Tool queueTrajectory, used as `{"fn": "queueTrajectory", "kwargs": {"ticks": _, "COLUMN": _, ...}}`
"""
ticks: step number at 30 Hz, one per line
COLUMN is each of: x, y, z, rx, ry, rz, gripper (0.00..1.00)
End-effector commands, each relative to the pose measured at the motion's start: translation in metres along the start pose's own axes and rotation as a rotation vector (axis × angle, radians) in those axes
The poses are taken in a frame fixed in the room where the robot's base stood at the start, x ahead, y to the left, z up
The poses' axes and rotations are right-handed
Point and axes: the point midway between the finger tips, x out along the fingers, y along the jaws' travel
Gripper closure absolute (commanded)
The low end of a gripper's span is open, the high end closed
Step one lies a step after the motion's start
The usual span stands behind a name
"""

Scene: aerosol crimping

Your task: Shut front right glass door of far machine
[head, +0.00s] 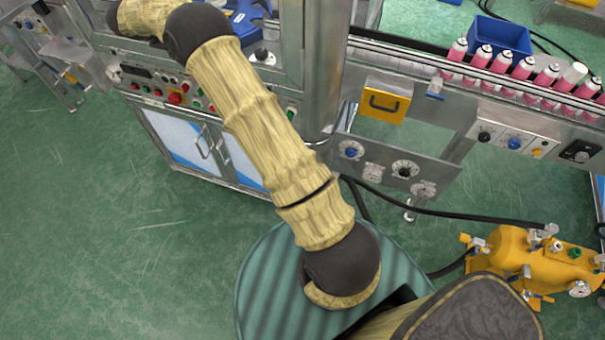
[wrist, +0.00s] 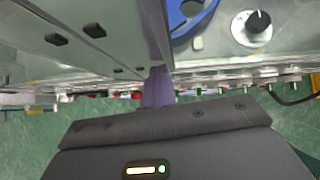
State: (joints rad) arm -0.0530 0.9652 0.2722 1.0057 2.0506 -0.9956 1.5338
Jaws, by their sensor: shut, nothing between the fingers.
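The machine (head: 225,135) stands at the upper left of the head view, with a metal frame and a control panel. My arm reaches over its front, and my gripper lies outside the head view. In the wrist view my gripper (wrist: 157,88) shows as narrow purplish fingers, shut and empty, beyond its dark body. They are close to the lower end of an upright metal edge (wrist: 152,35); I cannot tell whether they touch it. No glass door can be made out clearly in either view, so its angle cannot be told.
Buttons line the control panel (head: 160,88), above cabinet doors (head: 180,140) with handles. A metal post (head: 325,70) stands right of my arm. A conveyor with pink cans (head: 480,57) runs right. A yellow tank (head: 510,260) stands lower right. Green floor at left is clear.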

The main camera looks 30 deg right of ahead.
Motion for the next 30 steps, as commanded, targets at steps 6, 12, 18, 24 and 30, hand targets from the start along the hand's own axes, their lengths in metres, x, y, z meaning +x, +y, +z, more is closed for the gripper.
{"fn": "queueTrajectory", "kwargs": {"ticks": 6, "x": 0.001, "y": -0.006, "z": 0.008, "rx": 0.007, "ry": -0.02, "rz": -0.012, "gripper": 1.0}}
{"fn": "queueTrajectory", "kwargs": {"ticks": 12, "x": -0.014, "y": 0.003, "z": -0.012, "rx": 0.004, "ry": -0.014, "rz": -0.007, "gripper": 1.0}}
{"fn": "queueTrajectory", "kwargs": {"ticks": 18, "x": -0.049, "y": 0.011, "z": -0.024, "rx": 0.005, "ry": -0.01, "rz": -0.002, "gripper": 1.0}}
{"fn": "queueTrajectory", "kwargs": {"ticks": 24, "x": -0.089, "y": 0.015, "z": -0.025, "rx": 0.004, "ry": -0.007, "rz": -0.001, "gripper": 1.0}}
{"fn": "queueTrajectory", "kwargs": {"ticks": 30, "x": -0.12, "y": 0.018, "z": -0.026, "rx": 0.001, "ry": -0.005, "rz": -0.001, "gripper": 1.0}}
